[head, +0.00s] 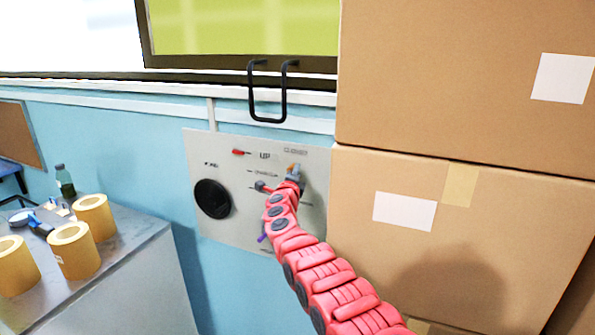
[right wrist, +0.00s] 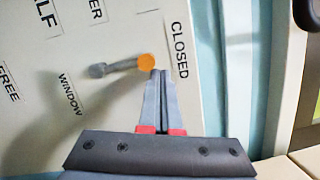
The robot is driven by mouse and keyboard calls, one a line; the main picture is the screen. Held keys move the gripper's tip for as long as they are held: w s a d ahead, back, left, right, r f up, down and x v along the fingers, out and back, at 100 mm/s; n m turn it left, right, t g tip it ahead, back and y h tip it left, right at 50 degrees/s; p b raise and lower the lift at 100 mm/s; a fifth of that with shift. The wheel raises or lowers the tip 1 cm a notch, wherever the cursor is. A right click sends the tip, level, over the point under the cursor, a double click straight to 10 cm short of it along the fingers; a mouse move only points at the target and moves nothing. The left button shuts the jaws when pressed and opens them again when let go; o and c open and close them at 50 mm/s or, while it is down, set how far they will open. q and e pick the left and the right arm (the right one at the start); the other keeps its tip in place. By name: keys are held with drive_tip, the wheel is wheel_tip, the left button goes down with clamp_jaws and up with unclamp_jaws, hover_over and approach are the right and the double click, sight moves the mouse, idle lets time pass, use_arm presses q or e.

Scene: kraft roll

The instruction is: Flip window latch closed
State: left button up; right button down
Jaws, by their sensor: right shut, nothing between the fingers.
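The window latch is a short grey lever with an orange knob (right wrist: 147,62) on a pale wall panel (head: 213,148). In the right wrist view its lever points from the pivot toward the printed word CLOSED, with the word WINDOW near the pivot. In the head view the orange knob (head: 292,167) shows just under the CLOSED label, partly hidden by my gripper. My right gripper (right wrist: 160,73) is shut and empty, its tips right beside the knob. I cannot tell whether they touch. In the head view the right gripper (head: 293,177) is at the panel. My left gripper is out of view.
Large cardboard boxes (head: 455,75) stand close to the right of the panel. A window with a black handle (head: 267,119) is above it. The panel also has a black round knob (head: 212,198) and a red switch (head: 240,153). Brown rolls (head: 75,250) stand on a table at left.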

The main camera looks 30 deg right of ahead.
drive_tip(key=shift+s, duration=0.1)
idle(0.6)
drive_tip(key=p+v, duration=0.3)
drive_tip(key=v, duration=1.4)
idle(0.7)
